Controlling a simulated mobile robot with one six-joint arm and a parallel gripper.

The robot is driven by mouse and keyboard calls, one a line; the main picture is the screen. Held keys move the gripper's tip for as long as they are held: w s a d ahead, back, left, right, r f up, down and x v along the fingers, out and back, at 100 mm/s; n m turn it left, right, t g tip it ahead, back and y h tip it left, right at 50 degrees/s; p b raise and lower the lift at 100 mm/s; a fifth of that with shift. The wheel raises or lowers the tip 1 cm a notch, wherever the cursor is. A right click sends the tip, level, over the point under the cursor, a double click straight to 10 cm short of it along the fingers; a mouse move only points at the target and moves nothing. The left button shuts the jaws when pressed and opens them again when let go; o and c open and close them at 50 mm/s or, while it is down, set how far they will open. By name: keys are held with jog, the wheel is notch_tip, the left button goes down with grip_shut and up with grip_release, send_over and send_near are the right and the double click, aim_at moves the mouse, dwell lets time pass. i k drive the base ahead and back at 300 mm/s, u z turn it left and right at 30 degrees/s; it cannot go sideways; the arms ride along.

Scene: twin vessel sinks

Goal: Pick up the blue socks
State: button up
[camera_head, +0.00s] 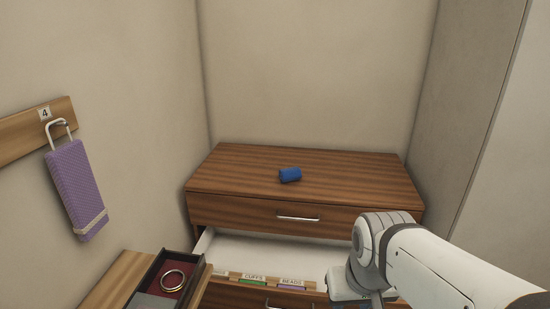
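The blue socks (290,175) show as a small rolled blue bundle lying on the wooden top of a dresser (240,165), near the middle. Nothing touches the bundle except the dresser top. My white and grey arm comes in from the lower right, in front of the dresser and lower in the picture than the socks. Its wrist is at the bottom edge, and the gripper fingers are not visible, so I cannot see whether they are open or shut.
Below the closed upper drawer (255,212), a white-lined drawer (255,250) stands open, with labelled dividers at its front. A dark tray (149,284) holding a silver ring (173,281) is at lower left. A purple cloth (75,185) hangs on the left wall. Walls enclose the dresser.

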aim_at(286, 175)
jog(key=z, duration=0.2)
jog(key=i, duration=1.3)
jog(key=z, duration=0.65)
jog(key=k, duration=0.85)
jog(key=z, duration=0.2)
jog(key=i, duration=0.9)
jog(key=u, duration=0.1)
